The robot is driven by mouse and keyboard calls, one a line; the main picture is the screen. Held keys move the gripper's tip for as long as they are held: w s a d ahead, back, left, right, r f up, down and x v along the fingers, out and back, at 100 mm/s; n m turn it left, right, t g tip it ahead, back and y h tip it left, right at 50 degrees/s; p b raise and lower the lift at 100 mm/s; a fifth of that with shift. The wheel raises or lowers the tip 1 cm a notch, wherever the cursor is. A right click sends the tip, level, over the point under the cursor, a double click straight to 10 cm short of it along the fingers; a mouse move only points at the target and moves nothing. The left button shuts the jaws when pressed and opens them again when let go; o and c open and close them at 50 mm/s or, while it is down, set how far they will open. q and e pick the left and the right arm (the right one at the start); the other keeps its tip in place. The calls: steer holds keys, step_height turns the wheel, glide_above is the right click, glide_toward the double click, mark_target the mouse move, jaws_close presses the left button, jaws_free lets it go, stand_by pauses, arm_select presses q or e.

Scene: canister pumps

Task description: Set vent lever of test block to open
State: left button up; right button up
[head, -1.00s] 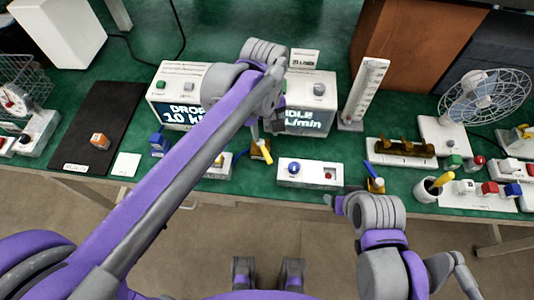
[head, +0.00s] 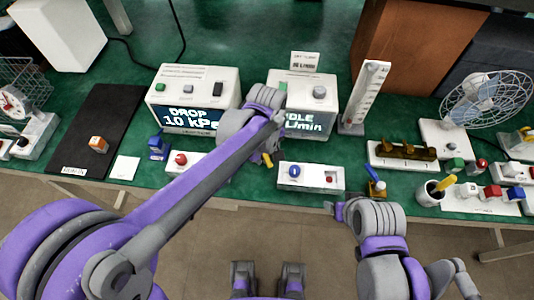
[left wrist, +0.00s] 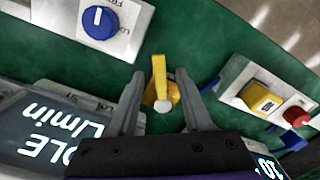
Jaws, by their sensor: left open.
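A small brass block with a yellow lever (head: 267,160) stands near the table's front edge, left of the white box with a blue knob (head: 295,171). My left arm mostly covers it in the head view. In the left wrist view the yellow lever (left wrist: 158,72) points toward the picture top, with a pale pivot at its lower end. My left gripper (left wrist: 162,88) is open, with one finger on each side of the lever and gaps between. My right gripper (head: 338,207) is near the front edge; its jaws are unclear.
Two display boxes stand behind, one reading DROP 10 kPa (head: 190,118). A box with a red knob (head: 181,159) is to the left. A brass block with a blue lever (head: 376,187) and a cup (head: 430,192) are to the right.

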arm_select(q)
jaws_close()
stand_by(1.4)
